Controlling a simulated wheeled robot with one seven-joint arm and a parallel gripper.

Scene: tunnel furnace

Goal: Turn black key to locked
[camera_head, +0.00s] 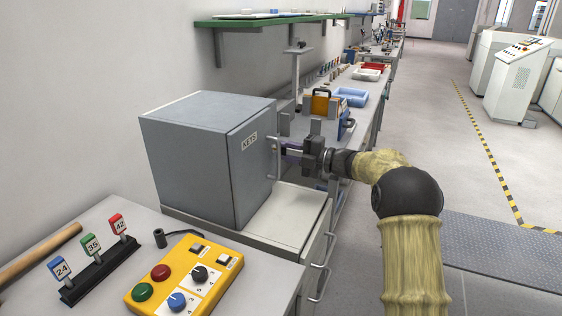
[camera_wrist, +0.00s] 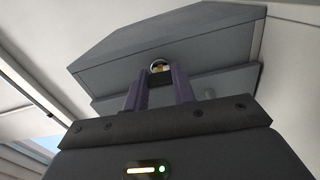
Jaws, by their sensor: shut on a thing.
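My gripper (camera_head: 290,152) is at the door side of a grey cabinet (camera_head: 195,155), close to its handle (camera_head: 276,157). In the wrist view, the purple fingers of my gripper (camera_wrist: 160,74) reach up to a round metal lock (camera_wrist: 160,66) on the grey face and are closed at it. The black key is almost wholly hidden between the fingertips, so its turn angle cannot be told. The cabinet door looks shut.
A yellow control box (camera_head: 185,278) with buttons and knobs and a rack of numbered tags (camera_head: 97,268) are at the lower left. Behind my gripper are an orange-and-grey device (camera_head: 322,103) and a blue tray (camera_head: 351,97). The floor at right is open.

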